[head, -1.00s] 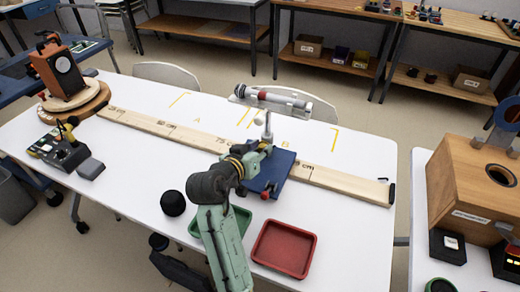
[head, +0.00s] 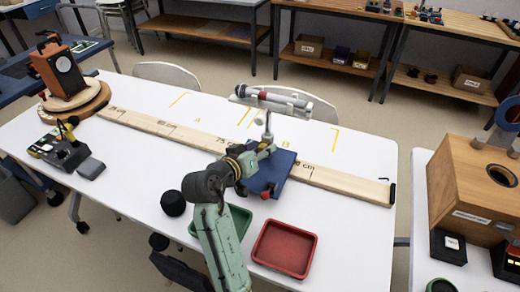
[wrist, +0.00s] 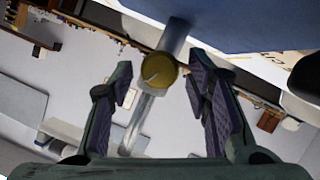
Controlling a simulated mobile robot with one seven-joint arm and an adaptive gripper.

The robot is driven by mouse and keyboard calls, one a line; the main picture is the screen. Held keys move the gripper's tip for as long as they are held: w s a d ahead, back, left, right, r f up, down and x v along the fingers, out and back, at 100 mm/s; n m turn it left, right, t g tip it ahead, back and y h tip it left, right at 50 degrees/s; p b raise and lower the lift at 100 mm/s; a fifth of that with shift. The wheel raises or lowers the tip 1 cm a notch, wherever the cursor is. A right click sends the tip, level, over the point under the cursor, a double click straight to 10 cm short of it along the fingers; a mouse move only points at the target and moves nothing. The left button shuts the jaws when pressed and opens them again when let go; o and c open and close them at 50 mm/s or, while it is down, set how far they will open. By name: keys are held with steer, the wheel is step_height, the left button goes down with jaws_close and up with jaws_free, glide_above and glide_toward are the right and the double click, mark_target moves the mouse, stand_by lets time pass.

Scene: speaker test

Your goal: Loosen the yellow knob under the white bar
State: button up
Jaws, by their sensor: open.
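The round yellow knob (wrist: 159,70) sits on a grey metal post (wrist: 176,37) in the wrist view. My gripper (wrist: 165,85) is open, with a finger on each side of the knob and clear gaps. I cannot tell whether the fingertips reach its depth. In the head view my gripper (head: 266,151) is at the stand's post, just above the blue base (head: 283,175), and largely hides the knob. The white bar (head: 290,101), with a red band, lies across the top of the post.
A red tray (head: 284,248) and a green tray (head: 237,219) lie at the front, with a black round object (head: 173,203) to the left. An orange device (head: 62,70) stands far left.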

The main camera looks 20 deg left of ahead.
steer(key=shift+s, duration=0.1)
steer(key=v, duration=1.2)
steer(key=shift+a+f, duration=0.1)
